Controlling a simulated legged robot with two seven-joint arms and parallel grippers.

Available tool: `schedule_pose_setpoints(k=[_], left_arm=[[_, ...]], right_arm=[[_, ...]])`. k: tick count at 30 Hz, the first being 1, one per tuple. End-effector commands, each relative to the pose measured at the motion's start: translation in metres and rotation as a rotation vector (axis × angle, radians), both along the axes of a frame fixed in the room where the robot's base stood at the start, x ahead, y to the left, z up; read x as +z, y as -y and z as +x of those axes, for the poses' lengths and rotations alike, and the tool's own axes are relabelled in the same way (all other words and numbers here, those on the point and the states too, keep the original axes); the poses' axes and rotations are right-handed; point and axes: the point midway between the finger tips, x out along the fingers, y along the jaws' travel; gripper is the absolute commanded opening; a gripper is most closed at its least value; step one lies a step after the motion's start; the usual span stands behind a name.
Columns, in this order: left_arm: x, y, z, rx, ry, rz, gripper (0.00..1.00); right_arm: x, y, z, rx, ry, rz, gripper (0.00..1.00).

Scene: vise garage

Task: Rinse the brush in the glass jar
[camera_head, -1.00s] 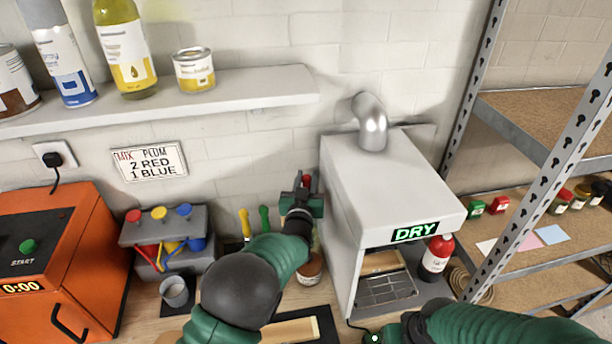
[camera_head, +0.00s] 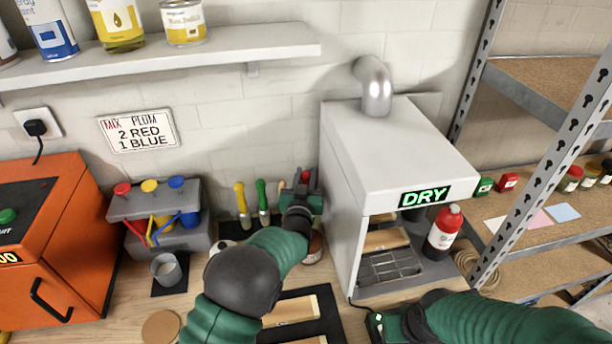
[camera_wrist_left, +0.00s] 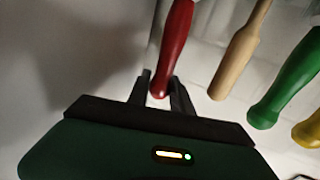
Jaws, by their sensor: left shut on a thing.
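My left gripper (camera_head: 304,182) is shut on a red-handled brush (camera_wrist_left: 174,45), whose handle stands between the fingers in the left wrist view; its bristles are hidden. In the head view only a bit of red shows at the fingertips, against the back wall. A small jar (camera_head: 314,249) with brownish contents stands on the bench below the gripper, partly behind my left arm; I cannot tell whether the brush touches it. My right gripper (camera_head: 388,326) is at the bottom edge, its fingers hidden.
Yellow (camera_head: 242,208) and green (camera_head: 263,203) handles and a wooden handle (camera_wrist_left: 240,48) stand beside the gripper. A white dryer box (camera_head: 385,160) marked DRY is close on the right. A paint dispenser (camera_head: 160,215) and grey cup (camera_head: 166,268) stand left. A shelf (camera_head: 200,45) hangs above.

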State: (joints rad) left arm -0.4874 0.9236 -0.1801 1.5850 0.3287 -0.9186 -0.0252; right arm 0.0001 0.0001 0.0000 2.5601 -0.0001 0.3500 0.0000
Motion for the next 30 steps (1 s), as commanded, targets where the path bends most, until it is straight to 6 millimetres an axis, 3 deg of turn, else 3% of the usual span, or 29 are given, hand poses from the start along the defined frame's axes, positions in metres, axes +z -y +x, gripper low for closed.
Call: schedule_pose_setpoints(k=[11,30], left_arm=[[-0.001,0.001,0.0,-0.001,-0.003,0.0,0.0],[0.061,0.001,0.0,-0.001,-0.001,-0.002,0.0]], right_arm=[[0.001,0.0,0.0,0.0,0.0,0.0,0.36],[0.032,0.0,0.0,0.0,0.0,0.0,0.36]])
